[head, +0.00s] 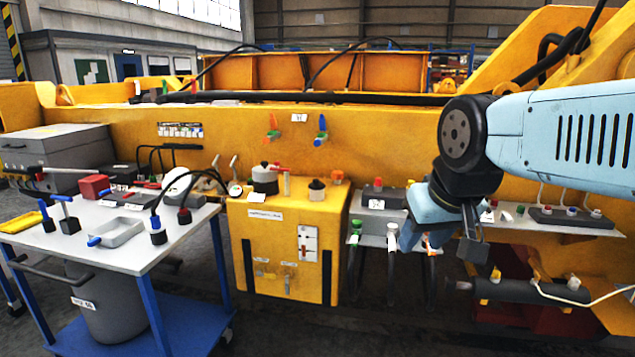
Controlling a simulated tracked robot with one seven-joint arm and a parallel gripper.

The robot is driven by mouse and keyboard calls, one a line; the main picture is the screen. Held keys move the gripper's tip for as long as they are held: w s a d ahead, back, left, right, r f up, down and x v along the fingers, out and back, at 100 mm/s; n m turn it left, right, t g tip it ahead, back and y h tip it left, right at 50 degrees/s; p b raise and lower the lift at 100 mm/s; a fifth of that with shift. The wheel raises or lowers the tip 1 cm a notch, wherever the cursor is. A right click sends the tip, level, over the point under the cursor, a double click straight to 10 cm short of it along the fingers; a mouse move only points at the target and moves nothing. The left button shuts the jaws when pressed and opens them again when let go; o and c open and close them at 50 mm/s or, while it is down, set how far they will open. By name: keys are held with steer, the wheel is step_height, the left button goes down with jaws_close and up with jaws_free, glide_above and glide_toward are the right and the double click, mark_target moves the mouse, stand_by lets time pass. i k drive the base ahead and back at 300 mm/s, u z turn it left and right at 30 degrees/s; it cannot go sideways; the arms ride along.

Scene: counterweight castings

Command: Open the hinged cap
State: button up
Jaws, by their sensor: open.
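No part is plainly marked as the hinged cap, and I cannot tell which one it is. On top of the yellow cabinet (290,237) stand a dark round fitting with a pale lid (265,178), a red lever beside it, and a smaller dark capped fitting (317,189). Both look closed, but hinges are too small to see. My gripper (416,246) is open, to the right of the cabinet, in front of a grey shelf (372,239). It points down and seems to hold nothing. My arm and wrist hide part of the shelf and the yellow beam behind.
A grey-topped blue cart (160,258) with a tray (117,232) and several small knobbed parts stands left. A grey bin (108,310) sits on its lower shelf. A dark cylinder with a white cable (530,291) lies at right.

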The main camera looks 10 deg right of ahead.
mark_target(316, 185)
steer(key=z, duration=0.5)
steer(key=i, duration=1.6)
steer(key=u, duration=0.45)
